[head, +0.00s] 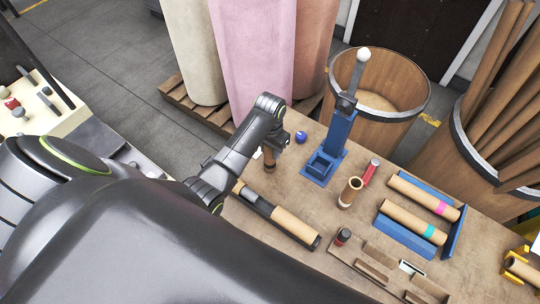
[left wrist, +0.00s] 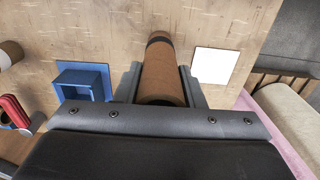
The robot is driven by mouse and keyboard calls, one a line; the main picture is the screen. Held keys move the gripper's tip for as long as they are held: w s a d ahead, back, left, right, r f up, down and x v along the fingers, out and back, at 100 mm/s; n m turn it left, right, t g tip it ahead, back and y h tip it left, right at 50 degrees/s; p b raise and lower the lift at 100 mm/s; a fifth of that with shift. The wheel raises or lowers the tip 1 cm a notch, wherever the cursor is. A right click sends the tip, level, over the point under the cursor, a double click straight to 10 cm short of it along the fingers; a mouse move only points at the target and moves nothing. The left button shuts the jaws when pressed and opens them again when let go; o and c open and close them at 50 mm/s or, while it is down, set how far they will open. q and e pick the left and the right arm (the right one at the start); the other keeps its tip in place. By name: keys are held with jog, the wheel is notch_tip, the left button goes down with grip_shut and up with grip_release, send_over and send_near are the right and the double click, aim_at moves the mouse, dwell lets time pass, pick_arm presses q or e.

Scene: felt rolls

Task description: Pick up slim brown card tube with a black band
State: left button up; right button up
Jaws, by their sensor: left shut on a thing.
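The slim brown card tube (head: 269,159) stands about upright at the left back part of the workbench, with a dark band near its lower end. In the left wrist view the tube (left wrist: 163,78) lies between the two fingers, its black band at the far end. My left gripper (head: 271,147) is shut on the tube's upper part and hides its top in the head view. I cannot tell whether the tube's foot touches the bench. My right gripper is in neither view.
A short open tube (head: 350,191), a red object (head: 371,171) and a blue rack (head: 404,238) with tubes stand further right. A long roll (head: 296,227) lies in front.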

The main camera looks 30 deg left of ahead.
pick_arm(q)
jog(key=shift+r+p, duration=0.45)
jog(key=shift+r, duration=0.3)
jog(key=shift+r, duration=0.15)
jog(key=shift+r, duration=2.5)
